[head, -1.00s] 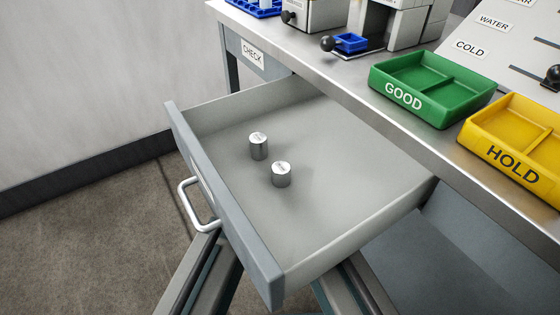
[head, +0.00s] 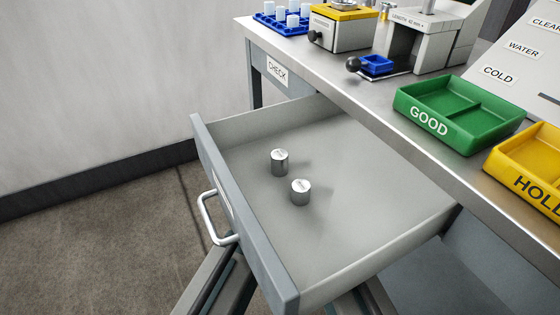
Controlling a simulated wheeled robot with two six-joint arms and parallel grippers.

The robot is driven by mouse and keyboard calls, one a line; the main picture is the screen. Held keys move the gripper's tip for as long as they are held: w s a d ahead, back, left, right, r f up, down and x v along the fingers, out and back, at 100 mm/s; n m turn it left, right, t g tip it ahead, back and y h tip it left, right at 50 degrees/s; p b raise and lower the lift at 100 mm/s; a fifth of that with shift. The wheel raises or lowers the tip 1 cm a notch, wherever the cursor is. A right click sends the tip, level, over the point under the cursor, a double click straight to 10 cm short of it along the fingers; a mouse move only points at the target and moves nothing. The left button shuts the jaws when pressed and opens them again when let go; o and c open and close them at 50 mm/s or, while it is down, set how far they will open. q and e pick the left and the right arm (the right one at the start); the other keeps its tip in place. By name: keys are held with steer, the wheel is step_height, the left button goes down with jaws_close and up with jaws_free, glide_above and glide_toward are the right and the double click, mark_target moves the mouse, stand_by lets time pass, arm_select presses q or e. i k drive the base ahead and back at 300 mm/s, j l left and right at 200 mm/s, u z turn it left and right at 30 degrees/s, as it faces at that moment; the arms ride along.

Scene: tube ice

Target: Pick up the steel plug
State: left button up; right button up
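Two short steel cylinders stand upright in the open drawer (head: 385,235) under the bench. One steel cylinder (head: 279,162) is farther back and left. The other steel cylinder (head: 300,193) is nearer and a little to the right, apart from the first. Both have small marks on their tops that are too small to read, so I cannot tell which is the steel plug. Neither of my grippers is in view. Parts of my arms show below the drawer's front, at the bottom edge.
On the bench stand a green GOOD tray (head: 430,124), a yellow HOLD tray (head: 535,190), a blue rack (head: 268,22) and two devices. The drawer's right part is empty.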

mark_target(279, 158)
steer(key=k, duration=1.45)
